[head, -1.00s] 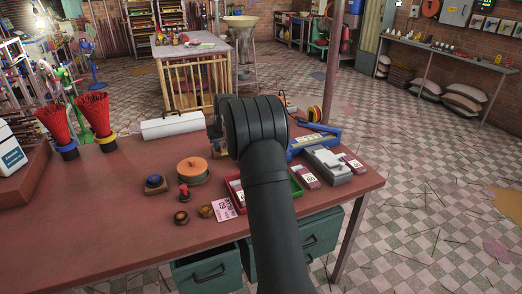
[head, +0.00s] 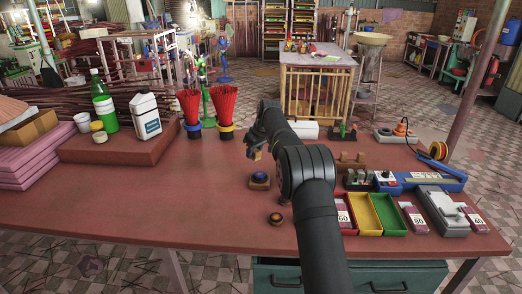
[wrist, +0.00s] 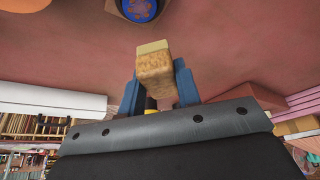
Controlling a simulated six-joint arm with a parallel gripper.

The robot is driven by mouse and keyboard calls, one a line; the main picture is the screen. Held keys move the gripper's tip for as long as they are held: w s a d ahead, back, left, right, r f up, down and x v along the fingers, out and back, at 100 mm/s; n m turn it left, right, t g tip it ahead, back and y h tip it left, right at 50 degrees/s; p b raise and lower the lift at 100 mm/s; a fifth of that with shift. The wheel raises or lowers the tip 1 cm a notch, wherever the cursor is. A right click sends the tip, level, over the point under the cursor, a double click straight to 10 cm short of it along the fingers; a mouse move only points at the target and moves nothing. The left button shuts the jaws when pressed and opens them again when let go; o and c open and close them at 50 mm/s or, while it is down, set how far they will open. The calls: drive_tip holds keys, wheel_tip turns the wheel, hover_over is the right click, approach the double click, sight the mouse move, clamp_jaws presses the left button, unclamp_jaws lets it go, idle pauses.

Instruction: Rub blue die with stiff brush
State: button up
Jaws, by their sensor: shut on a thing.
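The blue die (head: 260,178), a round blue-topped piece on a small wooden base, sits on the red-brown bench. Its patterned blue face also shows at the top edge of the wrist view (wrist: 138,8), partly cut off. My gripper (head: 254,152) is above the bench, just behind the die in the head view. Its blue fingers (wrist: 156,86) are shut on a small brown block with a pale end, seemingly the stiff brush (wrist: 154,68). The brush and die appear apart in the wrist view. My arm hides part of the bench to the right of the die.
A dark round die (head: 276,218) lies in front of the blue one. Red, yellow and green trays (head: 390,214) and a grey device (head: 443,212) stand at right. Two red stick bundles (head: 190,105) and a white jug (head: 145,115) are at back left. The bench's left front is clear.

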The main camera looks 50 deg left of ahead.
sight(256, 173)
drive_tip(key=shift+f, duration=3.7)
drive_tip(key=shift+w+d, duration=0.4)
drive_tip(key=shift+d, duration=0.4)
clamp_jaws()
drive_tip(key=shift+w+d, duration=0.25)
drive_tip(key=shift+d, duration=0.25)
drive_tip(key=shift+w+d, duration=0.2)
drive_tip(key=shift+d, duration=0.3)
drive_tip(key=shift+s+a, duration=0.4)
drive_tip(key=shift+a, duration=0.4)
drive_tip(key=shift+s+a, duration=0.35)
drive_tip(key=shift+a, duration=0.4)
drive_tip(key=shift+s+a, duration=0.1)
drive_tip(key=shift+a, duration=0.2)
drive_tip(key=shift+d+r, duration=0.1)
drive_tip(key=shift+r, duration=3.95)
